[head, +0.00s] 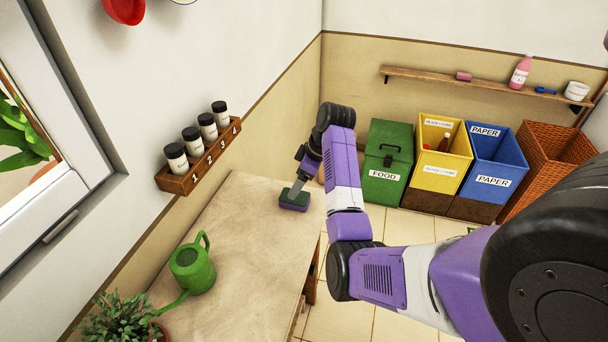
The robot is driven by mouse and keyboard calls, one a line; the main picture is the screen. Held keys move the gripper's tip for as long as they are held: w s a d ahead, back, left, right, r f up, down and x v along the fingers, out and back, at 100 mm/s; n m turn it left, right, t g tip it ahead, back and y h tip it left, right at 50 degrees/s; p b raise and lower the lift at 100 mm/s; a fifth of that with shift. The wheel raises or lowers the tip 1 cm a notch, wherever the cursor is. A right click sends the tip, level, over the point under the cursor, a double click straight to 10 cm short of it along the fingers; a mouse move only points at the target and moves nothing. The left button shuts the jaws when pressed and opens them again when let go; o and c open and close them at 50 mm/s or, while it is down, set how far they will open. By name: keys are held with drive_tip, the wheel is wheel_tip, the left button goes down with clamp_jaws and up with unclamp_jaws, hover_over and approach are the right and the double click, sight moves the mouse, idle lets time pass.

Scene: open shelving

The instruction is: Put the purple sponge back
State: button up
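The purple sponge (294,207), with a dark green top layer, is at the far right corner of the wooden table. My gripper (296,190) points down at the sponge from above, and its grey fingers meet the green top. Whether the fingers are closed around the sponge is too small to tell. I also cannot tell whether the sponge rests on the table or is just above it.
A green watering can (192,269) and a potted plant (124,318) stand on the near table. A numbered spice rack (172,183) hangs left. A wall shelf (420,78) holds a pink block, bottle, blue item and white cup. Bins, including a green one (386,165), stand below.

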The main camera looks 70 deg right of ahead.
drive_tip(key=v, duration=0.5)
drive_tip(key=shift+w, duration=0.1)
idle(0.5)
drive_tip(key=w+d+r+m+t+h, duration=0.25)
drive_tip(key=d+r+m+h, duration=0.2)
drive_tip(key=d, duration=0.35)
drive_tip(key=m+t+h+b, duration=0.1)
drive_tip(key=m+t+h, duration=0.1)
drive_tip(key=t+h, duration=0.3)
hover_over(305, 198)
drive_tip(key=w+a, duration=0.3)
drive_tip(key=w, duration=0.1)
drive_tip(key=f+g, duration=0.1)
drive_tip(key=f, duration=0.1)
drive_tip(key=s+a+n+t+b, duration=0.1)
drive_tip(key=s+a+t, duration=0.1)
drive_tip(key=a, duration=0.7)
drive_tip(key=s+a+n+t, duration=0.1)
drive_tip(key=s+a+t, duration=0.15)
drive_tip(key=a, duration=0.75)
drive_tip(key=s+a+f+n+y+b, duration=0.1)
drive_tip(key=s+a+y, duration=0.8)
drive_tip(key=s+a, duration=1)
drive_tip(key=a+n+b, duration=0.1)
drive_tip(key=n, duration=0.1)
drive_tip(key=shift+a+f+n+g, duration=0.25)
drive_tip(key=shift+a+n+g, duration=0.1)
drive_tip(key=shift+a+g, duration=0.05)
